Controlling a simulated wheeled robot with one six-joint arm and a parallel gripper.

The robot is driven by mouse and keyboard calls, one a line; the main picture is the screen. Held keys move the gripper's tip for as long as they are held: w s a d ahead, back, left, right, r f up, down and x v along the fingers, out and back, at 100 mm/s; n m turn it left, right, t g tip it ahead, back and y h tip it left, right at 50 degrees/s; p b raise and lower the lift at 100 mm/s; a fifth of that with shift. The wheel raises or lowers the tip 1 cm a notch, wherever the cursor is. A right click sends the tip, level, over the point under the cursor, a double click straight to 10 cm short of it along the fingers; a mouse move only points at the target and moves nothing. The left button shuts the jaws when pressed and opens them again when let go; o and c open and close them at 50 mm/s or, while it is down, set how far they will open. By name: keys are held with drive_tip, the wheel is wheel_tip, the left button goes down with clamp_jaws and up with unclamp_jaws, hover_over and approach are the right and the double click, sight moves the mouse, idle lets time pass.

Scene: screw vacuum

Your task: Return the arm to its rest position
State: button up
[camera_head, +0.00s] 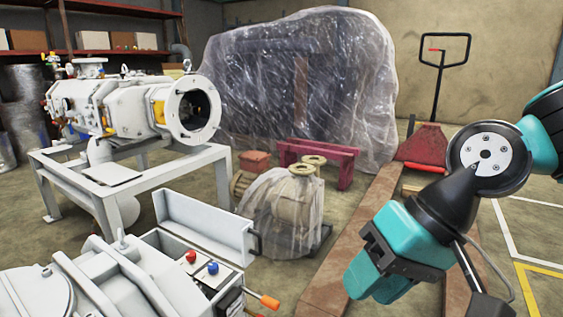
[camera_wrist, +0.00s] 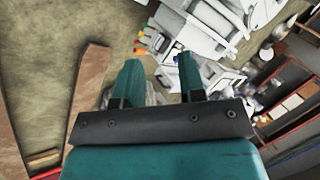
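My gripper (camera_head: 372,268) is at the right of the head view, on my teal and black arm, above the floor and pointing down to the left. In the wrist view its two teal fingers (camera_wrist: 157,72) stand apart with a clear gap. Nothing is held between them. In the head view the gripper is apart from the white machine (camera_head: 130,285) with red and blue knobs at the lower left. The fingertips are partly hard to make out in the head view.
A plastic-wrapped pump (camera_head: 285,212) stands left of my gripper. A pallet jack (camera_head: 425,145) is behind my arm. A white vacuum machine (camera_head: 120,105) sits on a stand at the left. A large wrapped load (camera_head: 300,85) stands behind. Floor at the right is open.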

drive_tip(key=s+d+r+n+h+p, duration=0.2)
drive_tip(key=s+d+r+n+p, duration=0.25)
drive_tip(key=s, duration=0.25)
wheel_tip(320, 180, up, 36)
drive_tip(key=p, duration=3.6)
drive_tip(key=shift+w+a+r, duration=0.15)
